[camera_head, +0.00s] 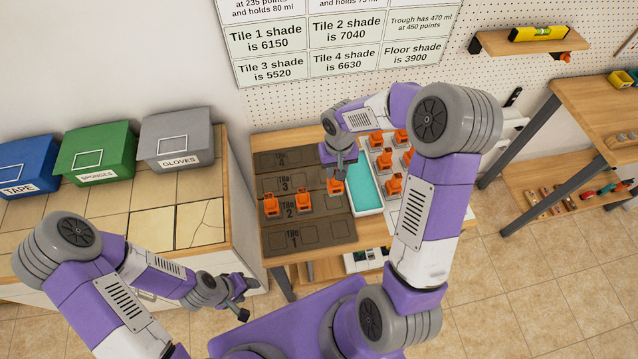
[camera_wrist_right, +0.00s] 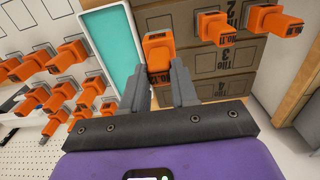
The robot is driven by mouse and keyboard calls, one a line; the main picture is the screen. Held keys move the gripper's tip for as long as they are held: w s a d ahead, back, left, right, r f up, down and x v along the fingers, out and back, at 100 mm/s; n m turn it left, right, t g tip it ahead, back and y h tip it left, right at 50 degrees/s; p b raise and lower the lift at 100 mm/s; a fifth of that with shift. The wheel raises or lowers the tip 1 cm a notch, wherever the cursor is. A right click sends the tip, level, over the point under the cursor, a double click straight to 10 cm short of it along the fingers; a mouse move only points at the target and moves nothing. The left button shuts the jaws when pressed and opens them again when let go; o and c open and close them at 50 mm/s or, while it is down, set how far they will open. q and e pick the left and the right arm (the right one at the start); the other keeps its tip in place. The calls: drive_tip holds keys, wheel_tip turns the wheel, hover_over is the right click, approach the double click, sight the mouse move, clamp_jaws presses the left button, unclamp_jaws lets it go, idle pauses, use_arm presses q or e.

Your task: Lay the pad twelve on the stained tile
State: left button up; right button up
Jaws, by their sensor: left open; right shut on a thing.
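My right gripper (camera_head: 337,172) is shut on an orange-handled pad (camera_head: 335,187), at the right edge of the dark tile board beside the turquoise trough. The brown tile board (camera_head: 327,234) has rows marked Tile 1 to Tile 4. Two other orange-handled pads, one left (camera_head: 270,204) and one right (camera_head: 304,201), stand around the Tile 2 row. I cannot tell which tile is the stained one. My left gripper (camera_head: 243,300) is open and empty, low in front of the left bench.
A turquoise trough (camera_head: 364,188) lies right of the board. Beyond it, several orange-handled pads (camera_head: 393,184) stand on a white rack. Blue, green and grey bins (camera_head: 175,136) stand on the left bench. A wall sign (camera_head: 335,50) lists tile shades.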

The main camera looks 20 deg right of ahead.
sight(336, 183)
drive_tip(key=f, duration=0.2)
drive_tip(key=shift+s+f, duration=0.2)
drive_tip(key=shift+f, duration=0.2)
wheel_tip(336, 183, down, 4)
drive_tip(key=shift+r, duration=0.15)
drive_tip(key=shift+w+f, duration=0.2)
drive_tip(key=shift+f+b, duration=0.2)
drive_tip(key=shift+b, duration=0.25)
drive_tip(key=o, duration=0.9)
drive_tip(key=shift+o, duration=0.2)
drive_tip(key=shift+r, duration=0.1)
